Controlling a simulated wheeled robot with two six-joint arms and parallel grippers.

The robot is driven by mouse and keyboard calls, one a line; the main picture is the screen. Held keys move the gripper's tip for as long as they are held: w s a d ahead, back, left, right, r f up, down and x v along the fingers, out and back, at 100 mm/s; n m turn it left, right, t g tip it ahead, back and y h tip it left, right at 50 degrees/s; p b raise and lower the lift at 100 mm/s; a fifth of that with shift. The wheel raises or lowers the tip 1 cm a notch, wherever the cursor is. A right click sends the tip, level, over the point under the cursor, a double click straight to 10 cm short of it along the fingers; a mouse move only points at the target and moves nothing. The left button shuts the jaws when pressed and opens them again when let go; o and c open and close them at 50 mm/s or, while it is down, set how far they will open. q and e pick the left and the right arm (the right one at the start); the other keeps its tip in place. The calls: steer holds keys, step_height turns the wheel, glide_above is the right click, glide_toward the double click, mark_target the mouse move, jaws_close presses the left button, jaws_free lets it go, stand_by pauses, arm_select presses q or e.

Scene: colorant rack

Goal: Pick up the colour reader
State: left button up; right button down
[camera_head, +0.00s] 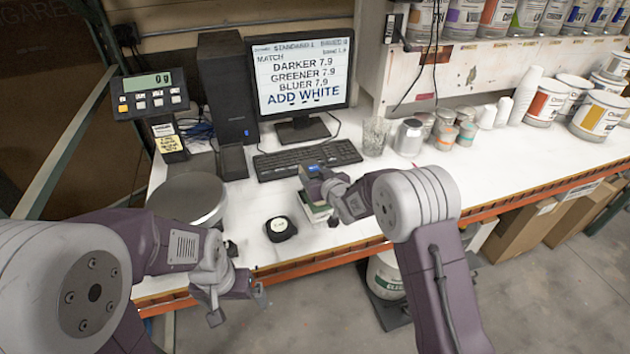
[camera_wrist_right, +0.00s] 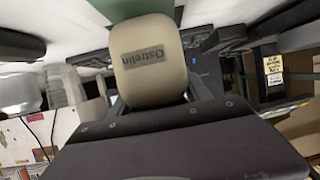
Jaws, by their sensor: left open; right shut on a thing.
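The colour reader (camera_head: 312,171), a small device with a blue display, is at the fingertips of my right gripper (camera_head: 330,187). That gripper is shut on it, just in front of the keyboard. My left gripper (camera_head: 239,306) is open and empty, low in front of the table edge.
A black round item with a white label (camera_head: 281,228) lies near the front edge. A round scale pan (camera_head: 187,199) is at left, the keyboard (camera_head: 307,159) and monitor (camera_head: 301,75) behind. A glass (camera_head: 375,136) and several cans stand to the right. The right-hand tabletop is partly clear.

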step_height(320, 180, up, 3)
steer(key=shift+r, duration=0.15)
steer(key=s+d+r, duration=0.6)
steer(key=s+d, duration=0.2)
steer(key=shift+d+r, duration=0.3)
